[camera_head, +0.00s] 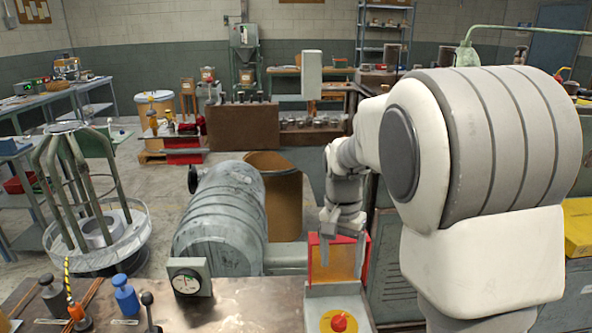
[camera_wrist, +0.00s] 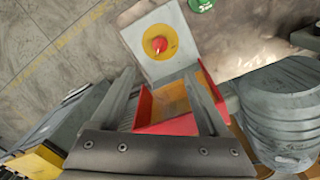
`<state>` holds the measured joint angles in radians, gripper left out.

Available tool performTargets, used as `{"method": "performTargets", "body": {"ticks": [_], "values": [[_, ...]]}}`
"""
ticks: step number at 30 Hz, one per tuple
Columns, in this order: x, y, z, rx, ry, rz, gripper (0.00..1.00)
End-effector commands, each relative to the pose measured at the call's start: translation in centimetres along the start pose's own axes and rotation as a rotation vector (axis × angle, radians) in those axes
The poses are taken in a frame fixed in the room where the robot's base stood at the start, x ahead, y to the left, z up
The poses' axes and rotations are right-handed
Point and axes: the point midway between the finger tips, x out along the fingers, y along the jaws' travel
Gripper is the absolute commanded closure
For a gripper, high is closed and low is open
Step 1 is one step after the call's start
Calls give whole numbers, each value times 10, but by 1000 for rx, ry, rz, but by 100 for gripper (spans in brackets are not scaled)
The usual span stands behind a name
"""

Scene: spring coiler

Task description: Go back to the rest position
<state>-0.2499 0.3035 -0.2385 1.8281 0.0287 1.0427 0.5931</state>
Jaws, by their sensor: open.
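My gripper (camera_head: 343,232) hangs down over the red and orange box-like part (camera_head: 318,262) near the front of the machine bench. In the wrist view, its two fingers (camera_wrist: 160,76) are spread apart with nothing between them. The red-edged box (camera_wrist: 172,108) shows beyond the fingers; I cannot tell whether they touch it. A red push button on a yellow disc (camera_head: 339,322) sits on a pale housing in front of the box. It also shows at the top of the wrist view (camera_wrist: 159,45).
A large ribbed grey cylinder (camera_head: 215,215) lies left of my gripper. A gauge (camera_head: 187,281) and several knobs and levers stand along the copper-coloured bench top (camera_head: 245,305). A green-legged wire stand (camera_head: 82,190) is at the left. Open floor (camera_head: 155,190) lies between the stand and the cylinder.

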Motion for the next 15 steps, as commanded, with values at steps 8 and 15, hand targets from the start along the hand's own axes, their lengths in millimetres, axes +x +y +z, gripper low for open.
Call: {"method": "performTargets", "body": {"ticks": [8, 15], "values": [[-50, 32, 36, -122, 73, -108, 22], [-82, 64, 75, -252, 171, -178, 22]]}}
